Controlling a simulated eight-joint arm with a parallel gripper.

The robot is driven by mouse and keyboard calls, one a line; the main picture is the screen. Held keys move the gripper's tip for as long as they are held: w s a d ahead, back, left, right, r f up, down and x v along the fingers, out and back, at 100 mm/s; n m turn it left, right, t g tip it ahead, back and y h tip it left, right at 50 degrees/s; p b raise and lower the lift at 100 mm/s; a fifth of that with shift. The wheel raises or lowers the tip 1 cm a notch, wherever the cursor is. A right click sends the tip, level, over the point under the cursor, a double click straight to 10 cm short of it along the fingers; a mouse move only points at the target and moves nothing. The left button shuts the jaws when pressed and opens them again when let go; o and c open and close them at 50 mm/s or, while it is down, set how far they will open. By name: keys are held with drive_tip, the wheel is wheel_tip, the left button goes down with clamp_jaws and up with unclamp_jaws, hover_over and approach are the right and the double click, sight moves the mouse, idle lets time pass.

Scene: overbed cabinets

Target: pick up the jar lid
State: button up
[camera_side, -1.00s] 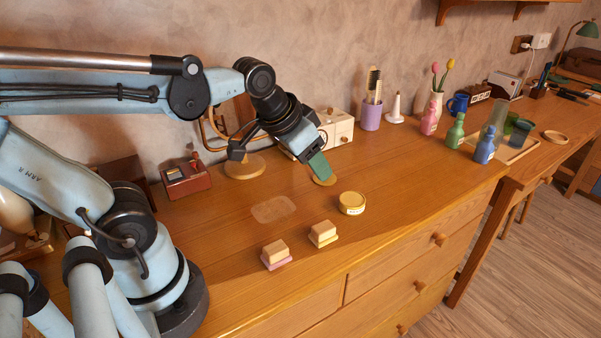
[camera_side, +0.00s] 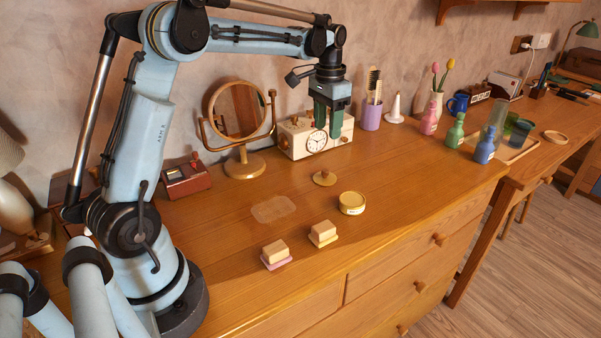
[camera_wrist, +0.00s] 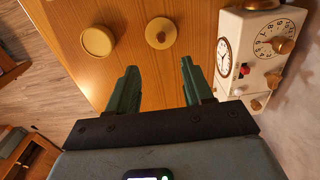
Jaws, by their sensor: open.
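The jar lid (camera_side: 324,178), a flat round wooden disc with a small knob on top, lies on the wooden dresser top. In the wrist view the lid (camera_wrist: 158,41) lies ahead of the fingers, roughly centred between them and apart from them. My gripper (camera_side: 328,131) has two green fingers, spread open and pointing down, well above the dresser top. In the wrist view the space between the fingertips of my gripper (camera_wrist: 159,66) is empty. Nothing hides the lid.
A round yellow tin (camera_side: 351,204) stands close to the lid. A cream clock box (camera_side: 298,140) and a round mirror (camera_side: 238,110) stand behind. Two small blocks (camera_side: 275,251) (camera_side: 323,233) on coloured bases are nearer the front. The surface directly around the lid is clear.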

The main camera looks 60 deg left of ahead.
sight(325, 170)
wheel_tip(325, 170, down, 12)
drive_tip(key=shift+w+a+f, duration=0.1)
drive_tip(key=shift+f, duration=0.05)
idle(0.6)
clamp_jaws()
